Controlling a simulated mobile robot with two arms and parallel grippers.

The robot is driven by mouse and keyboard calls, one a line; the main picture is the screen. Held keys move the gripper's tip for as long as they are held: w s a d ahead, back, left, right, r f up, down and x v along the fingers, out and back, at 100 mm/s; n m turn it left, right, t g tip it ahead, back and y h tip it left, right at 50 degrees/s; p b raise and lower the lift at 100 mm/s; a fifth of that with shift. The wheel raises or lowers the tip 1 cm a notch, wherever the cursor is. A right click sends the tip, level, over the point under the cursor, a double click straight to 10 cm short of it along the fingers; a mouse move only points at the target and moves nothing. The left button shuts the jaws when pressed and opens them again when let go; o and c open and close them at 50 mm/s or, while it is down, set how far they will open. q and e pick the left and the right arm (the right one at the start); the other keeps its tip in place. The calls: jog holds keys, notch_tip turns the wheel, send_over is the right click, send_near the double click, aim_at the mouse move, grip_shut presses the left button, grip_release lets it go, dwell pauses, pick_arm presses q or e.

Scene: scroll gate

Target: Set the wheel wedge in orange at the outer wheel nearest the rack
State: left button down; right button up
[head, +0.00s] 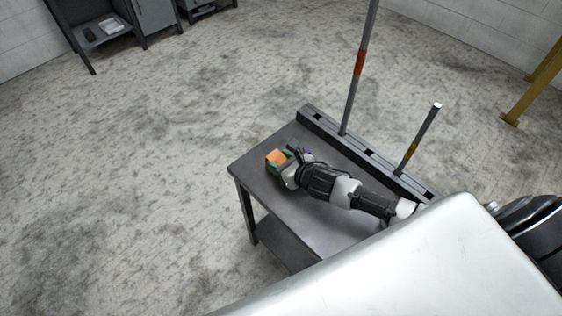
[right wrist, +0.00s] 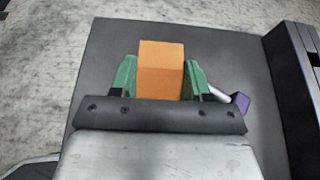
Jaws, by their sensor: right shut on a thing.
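The orange wheel wedge (right wrist: 161,68) is between the green fingers of my right gripper (right wrist: 160,80), which is shut on it. In the head view the orange wedge (head: 275,157) and the right gripper (head: 281,162) are over the left end of a dark grey table (head: 262,148). I cannot tell whether the wedge touches the tabletop. No wheel shows in either view. My left gripper is not in view.
A purple object (right wrist: 241,101) lies right of the gripper.

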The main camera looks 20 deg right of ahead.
jog(key=o, duration=0.6)
jog(key=shift+f, duration=0.1)
jog(key=o, duration=0.4)
